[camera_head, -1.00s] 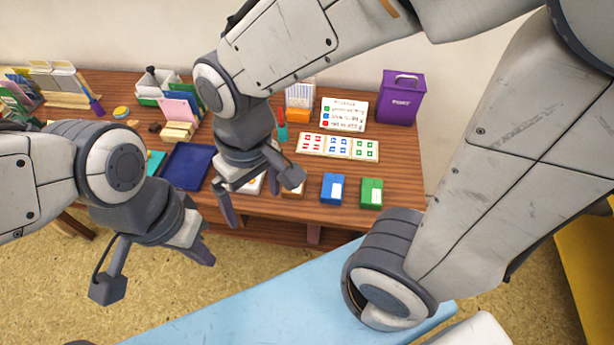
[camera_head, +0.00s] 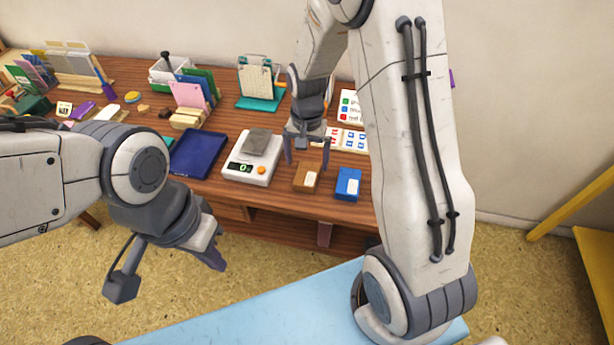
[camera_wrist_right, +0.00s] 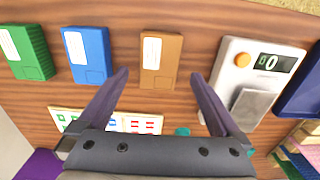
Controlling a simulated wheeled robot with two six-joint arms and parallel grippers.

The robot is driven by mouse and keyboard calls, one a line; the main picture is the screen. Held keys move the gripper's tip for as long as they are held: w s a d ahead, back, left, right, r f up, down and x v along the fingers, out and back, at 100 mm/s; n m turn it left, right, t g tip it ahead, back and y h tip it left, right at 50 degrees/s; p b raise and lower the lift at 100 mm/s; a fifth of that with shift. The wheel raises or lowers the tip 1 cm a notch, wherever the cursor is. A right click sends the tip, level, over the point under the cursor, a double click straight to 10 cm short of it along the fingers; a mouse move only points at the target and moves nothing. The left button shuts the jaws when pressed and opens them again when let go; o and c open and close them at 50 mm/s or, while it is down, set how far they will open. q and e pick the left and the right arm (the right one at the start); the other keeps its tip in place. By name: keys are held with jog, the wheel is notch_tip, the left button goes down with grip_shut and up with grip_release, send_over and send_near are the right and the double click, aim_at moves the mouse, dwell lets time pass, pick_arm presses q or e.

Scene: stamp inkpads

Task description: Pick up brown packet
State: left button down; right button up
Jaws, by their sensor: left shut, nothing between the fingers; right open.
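The brown packet (camera_head: 306,178) with a white label lies flat on the wooden table, between the white scale and the blue packet. It also shows in the right wrist view (camera_wrist_right: 161,62). My right gripper (camera_head: 308,158) is open and empty just behind the packet in the head view. In the right wrist view its fingers (camera_wrist_right: 160,77) point toward the packet, one to each side, with the packet between and beyond their tips. I cannot tell their height above it. My left gripper (camera_head: 214,259) is shut and empty, in front of the table's edge.
The blue packet (camera_head: 348,184) lies close beside the brown one, and a green packet (camera_wrist_right: 28,52) beyond it. The white scale (camera_head: 243,172) stands on the other side. A dark blue tray (camera_head: 198,154) and a printed card (camera_head: 352,140) are nearby.

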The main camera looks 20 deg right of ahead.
aim_at(307, 173)
notch_tip(307, 173, down, 4)
jog(key=shift+f, duration=0.25)
jog(key=c, duration=1.5)
jog(key=shift+r, duration=0.1)
jog(key=shift+c, duration=0.2)
